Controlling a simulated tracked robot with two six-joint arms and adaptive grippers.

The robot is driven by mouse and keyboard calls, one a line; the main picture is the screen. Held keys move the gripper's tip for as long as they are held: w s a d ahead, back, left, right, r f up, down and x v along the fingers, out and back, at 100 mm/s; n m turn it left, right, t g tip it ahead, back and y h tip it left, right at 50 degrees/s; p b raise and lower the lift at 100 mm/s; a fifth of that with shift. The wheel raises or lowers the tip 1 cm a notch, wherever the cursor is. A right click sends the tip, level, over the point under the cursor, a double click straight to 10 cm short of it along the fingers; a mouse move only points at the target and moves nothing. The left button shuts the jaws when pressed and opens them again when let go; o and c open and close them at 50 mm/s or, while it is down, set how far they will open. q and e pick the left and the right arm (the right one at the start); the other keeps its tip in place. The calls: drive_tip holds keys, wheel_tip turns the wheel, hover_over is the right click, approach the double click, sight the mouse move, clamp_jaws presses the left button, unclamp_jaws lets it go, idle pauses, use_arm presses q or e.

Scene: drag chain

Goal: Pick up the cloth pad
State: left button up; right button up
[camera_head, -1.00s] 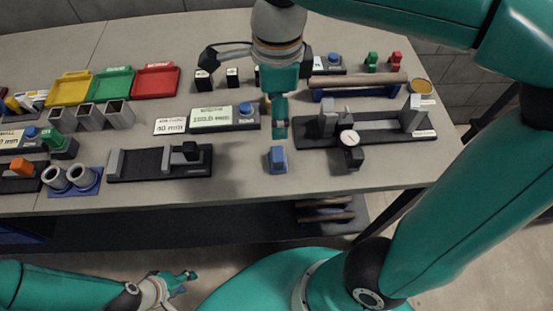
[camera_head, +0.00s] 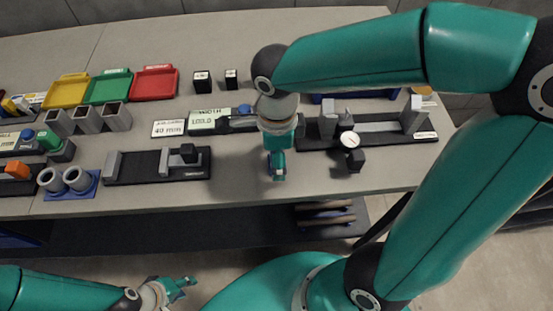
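No piece is clearly a cloth pad. In the head view a small blue block-like piece stood at the table's front middle a second ago; now my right gripper (camera_head: 277,165) covers that spot, and only a bit of blue shows by its fingertips. The gripper points down there; whether it touches or grips the piece is hidden. My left gripper (camera_head: 182,287) is low at the bottom left, in front of the table and away from it, with its fingers apart and nothing seen between them.
A black vise-like fixture (camera_head: 190,168) is left of my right gripper, and a longer fixture with a dial (camera_head: 385,128) is right. A display unit (camera_head: 208,120) stands behind. Yellow (camera_head: 66,91), green (camera_head: 110,86) and red (camera_head: 155,82) trays lie at the back left.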

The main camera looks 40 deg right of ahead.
drive_tip(key=shift+f, duration=0.1)
drive_tip(key=shift+c, duration=0.2)
drive_tip(key=c, duration=1.3)
wheel_tip(320, 180, up, 20)
drive_tip(key=p, duration=0.2)
